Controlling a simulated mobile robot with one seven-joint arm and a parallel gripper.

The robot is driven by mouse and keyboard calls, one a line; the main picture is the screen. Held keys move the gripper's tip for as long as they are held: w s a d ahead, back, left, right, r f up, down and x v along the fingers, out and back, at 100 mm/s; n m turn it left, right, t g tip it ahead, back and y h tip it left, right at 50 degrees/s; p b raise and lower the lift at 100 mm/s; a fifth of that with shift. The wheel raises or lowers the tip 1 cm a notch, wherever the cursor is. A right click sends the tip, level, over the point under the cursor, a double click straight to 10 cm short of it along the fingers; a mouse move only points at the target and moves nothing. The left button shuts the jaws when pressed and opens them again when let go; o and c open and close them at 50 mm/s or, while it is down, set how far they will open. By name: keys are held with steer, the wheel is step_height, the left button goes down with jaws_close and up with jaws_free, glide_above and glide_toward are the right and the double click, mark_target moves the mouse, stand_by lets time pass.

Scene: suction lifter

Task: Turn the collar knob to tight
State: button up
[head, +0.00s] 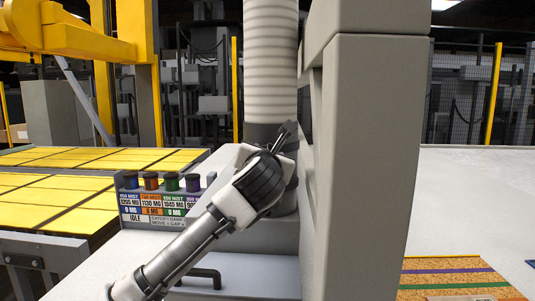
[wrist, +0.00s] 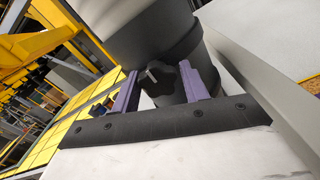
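The collar knob (wrist: 163,88) is a dark, lobed knob with a short pale pointer. In the wrist view it sits on the dark collar (wrist: 192,62). My gripper (wrist: 160,88) has its two purple fingers spread, one on each side of the knob. I cannot tell whether they touch it. In the head view the collar (head: 265,133) is at the lower end of the pale ribbed lifter tube (head: 270,60). My gripper is up against it there, and my wrist hides the knob and most of the fingers.
A grey upright column (head: 370,150) stands close to the right of the tube. A panel (head: 155,205) with several coloured caps and mass readouts is at left. A black handle (head: 202,276) is below. Yellow-topped tables (head: 50,205) lie further left; a striped cork board (head: 450,278) lies at right.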

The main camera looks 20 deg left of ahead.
steer(key=shift+o, duration=0.9)
steer(key=shift+r, duration=0.1)
steer(key=b+v, duration=0.5)
steer(key=v, duration=0.9)
steer(key=shift+w, duration=0.1)
